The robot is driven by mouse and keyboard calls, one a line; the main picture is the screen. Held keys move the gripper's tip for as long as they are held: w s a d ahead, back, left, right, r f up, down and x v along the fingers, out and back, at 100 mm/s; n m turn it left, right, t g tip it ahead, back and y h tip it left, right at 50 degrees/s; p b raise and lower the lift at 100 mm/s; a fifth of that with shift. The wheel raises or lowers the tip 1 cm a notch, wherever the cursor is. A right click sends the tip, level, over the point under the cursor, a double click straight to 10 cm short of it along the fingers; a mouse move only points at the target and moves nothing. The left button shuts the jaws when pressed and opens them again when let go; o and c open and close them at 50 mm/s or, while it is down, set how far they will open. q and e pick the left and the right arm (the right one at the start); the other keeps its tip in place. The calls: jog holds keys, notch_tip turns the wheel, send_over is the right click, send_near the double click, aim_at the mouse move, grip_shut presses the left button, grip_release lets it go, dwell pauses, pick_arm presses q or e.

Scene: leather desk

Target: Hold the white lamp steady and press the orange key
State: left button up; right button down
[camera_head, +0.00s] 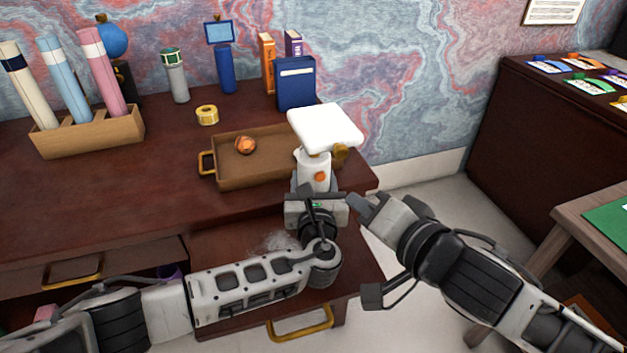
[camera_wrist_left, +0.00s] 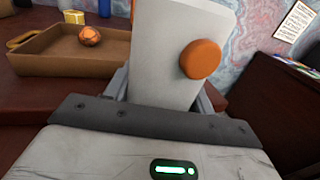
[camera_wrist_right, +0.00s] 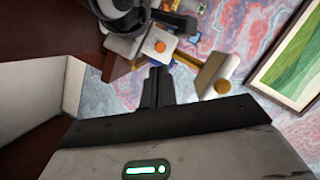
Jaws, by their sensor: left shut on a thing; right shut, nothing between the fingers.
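The white lamp (camera_head: 324,127) stands upright at the right end of the dark desk, with a flat square head and a brass knob. The orange key (camera_head: 320,176) is a round button on its body; it shows large in the left wrist view (camera_wrist_left: 200,58) and small in the right wrist view (camera_wrist_right: 160,47). My left gripper (camera_head: 311,192) is shut on the lamp's body (camera_wrist_left: 165,50), below the key. My right gripper (camera_head: 356,203) is shut and empty, to the right of and below the key, apart from the lamp. Its closed fingers (camera_wrist_right: 157,88) show in the right wrist view.
A brown tray (camera_head: 240,181) with an orange ball (camera_head: 245,145) stands left of the lamp. Behind are yellow tape (camera_head: 207,115), a blue box (camera_head: 296,84) and books. A wooden holder (camera_head: 88,137) with tubes is at left. Drawers are open below the desk front.

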aim_at(320, 177)
pick_arm(q)
jog(key=shift+f, duration=0.1)
pick_arm(e)
jog(key=w+a+f+m+g+y, duration=0.2)
jog(key=w+a+m+g+y, duration=0.1)
jog(key=w+m+g, duration=0.2)
jog(key=shift+w+a+f+g+y, duration=0.3)
jog(key=shift+w+g, duration=0.2)
jog(key=shift+w, duration=0.25)
dwell(0.7)
jog(key=shift+w, duration=0.15)
dwell(1.9)
jog(key=shift+w+a, duration=0.15)
jog(key=shift+w, duration=0.1)
